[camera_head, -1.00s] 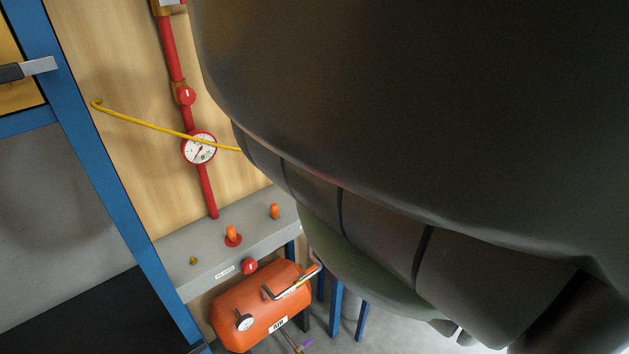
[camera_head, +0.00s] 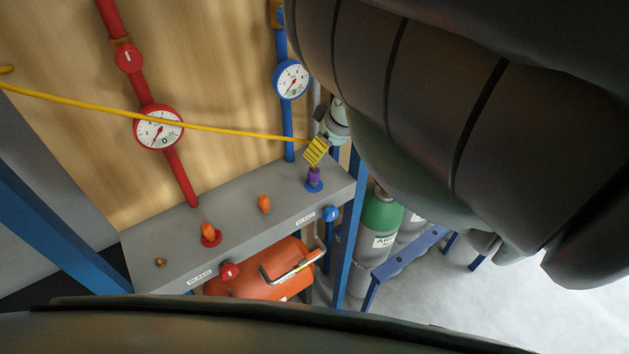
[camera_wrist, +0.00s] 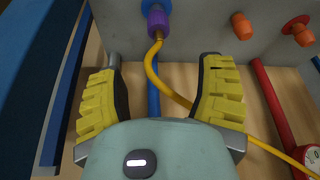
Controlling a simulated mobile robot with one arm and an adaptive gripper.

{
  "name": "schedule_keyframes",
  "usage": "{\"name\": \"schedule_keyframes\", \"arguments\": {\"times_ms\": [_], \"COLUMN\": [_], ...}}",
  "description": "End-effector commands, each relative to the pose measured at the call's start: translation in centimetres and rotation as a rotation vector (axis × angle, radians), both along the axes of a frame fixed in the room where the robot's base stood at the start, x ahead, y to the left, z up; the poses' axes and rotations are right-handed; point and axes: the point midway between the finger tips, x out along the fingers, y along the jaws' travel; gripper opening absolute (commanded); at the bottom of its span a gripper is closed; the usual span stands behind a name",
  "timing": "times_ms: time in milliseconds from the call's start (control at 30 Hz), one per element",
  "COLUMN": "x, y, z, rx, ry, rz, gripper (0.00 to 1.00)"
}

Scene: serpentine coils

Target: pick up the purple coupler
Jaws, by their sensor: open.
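The purple coupler (camera_head: 314,176) sits upright on a blue collar (camera_head: 313,187) at the right end of the grey ledge. It also shows in the wrist view (camera_wrist: 158,19) at top centre, ahead of the fingertips. A yellow hose (camera_head: 220,129) runs to the coupler's end; in the wrist view the hose (camera_wrist: 152,72) bends between my fingers. My gripper (camera_head: 316,160) is just above the coupler in the head view, its yellow finger partly covering the view there. In the wrist view my gripper (camera_wrist: 162,66) is open, its two yellow pads apart with no coupler between them.
Two orange caps (camera_head: 264,204) (camera_head: 209,231) and a brass fitting (camera_head: 160,262) stand on the grey ledge (camera_head: 240,230). Red (camera_head: 159,128) and blue (camera_head: 292,79) gauges hang behind. An orange tank (camera_head: 265,275) is below; a green-topped cylinder (camera_head: 381,216) stands right. My arm hides the upper right.

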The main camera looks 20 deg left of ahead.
Motion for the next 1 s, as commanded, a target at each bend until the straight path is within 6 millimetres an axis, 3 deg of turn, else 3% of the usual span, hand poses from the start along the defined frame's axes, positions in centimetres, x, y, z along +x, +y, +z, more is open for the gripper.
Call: {"name": "schedule_keyframes", "arguments": {"times_ms": [33, 400, 767, 933, 1000], "x": [0.1, 0.8, 1.1, 1.0, 1.1], "y": [0.3, 1.8, 2.5, 3.0, 3.1], "z": [-1.3, -5.2, -6.6, -8.5, -8.2], "rx": [0.002, 0.002, 0.002, 0.004, 0.004], "ry": [-0.001, -0.003, -0.002, 0.001, 0.001], "rz": [0.000, -0.002, -0.003, -0.001, 0.000], "gripper": [0.68, 0.68, 0.68, 0.68, 0.68]}}
